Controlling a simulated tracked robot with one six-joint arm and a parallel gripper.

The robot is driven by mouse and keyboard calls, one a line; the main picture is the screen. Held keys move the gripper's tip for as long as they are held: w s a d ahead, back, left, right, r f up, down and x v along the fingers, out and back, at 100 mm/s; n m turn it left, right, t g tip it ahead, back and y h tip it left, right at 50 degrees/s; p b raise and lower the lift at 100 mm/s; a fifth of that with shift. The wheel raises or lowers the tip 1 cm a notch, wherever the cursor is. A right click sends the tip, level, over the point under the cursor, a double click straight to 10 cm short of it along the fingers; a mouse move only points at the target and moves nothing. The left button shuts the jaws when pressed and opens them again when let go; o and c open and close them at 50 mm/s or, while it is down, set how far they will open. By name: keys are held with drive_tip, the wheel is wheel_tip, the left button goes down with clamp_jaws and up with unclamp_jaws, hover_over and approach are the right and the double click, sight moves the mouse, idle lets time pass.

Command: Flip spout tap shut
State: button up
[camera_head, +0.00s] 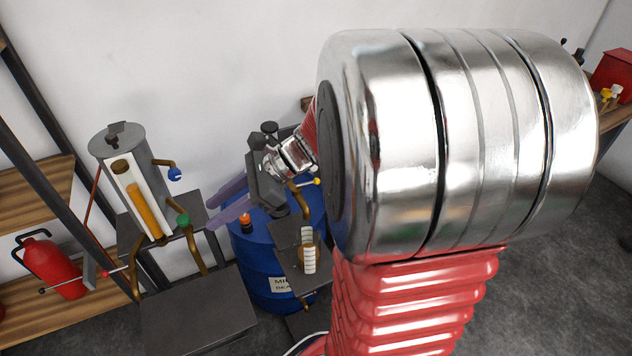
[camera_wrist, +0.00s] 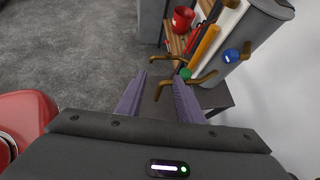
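A grey tank (camera_head: 152,165) with an orange sight tube stands on a dark stand at the left. A brown spout with a blue ball knob (camera_head: 174,174) sticks out of its side. A green ball knob (camera_head: 183,221) sits lower, by a bent brown pipe. I cannot tell which is the spout tap. My gripper (camera_head: 211,211) is open, its purple fingers pointing toward the tank. In the wrist view, the gripper (camera_wrist: 159,75) shows empty, with the green knob (camera_wrist: 185,73) near the right fingertip and the blue knob (camera_wrist: 230,55) farther right. Contact cannot be told.
A blue barrel (camera_head: 252,262) stands below my gripper, with a dark stand and yellow-knobbed pipe (camera_head: 316,182) in front. A red canister (camera_head: 54,266) sits on the left wooden shelf. A red-tipped lever (camera_head: 105,273) is near it. My arm hides much of the right side.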

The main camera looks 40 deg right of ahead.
drive_tip(key=s+a+r+n+h, duration=0.1)
drive_tip(key=s+n+h, duration=0.3)
drive_tip(key=n, duration=0.7)
drive_tip(key=s+a+r+n+h, duration=0.2)
drive_tip(key=s+n+h, duration=0.3)
drive_tip(key=s+n, duration=0.4)
drive_tip(key=r+n, duration=0.1)
drive_tip(key=n, duration=0.2)
drive_tip(key=shift+r+n, duration=0.2)
drive_tip(key=shift+n, duration=0.1)
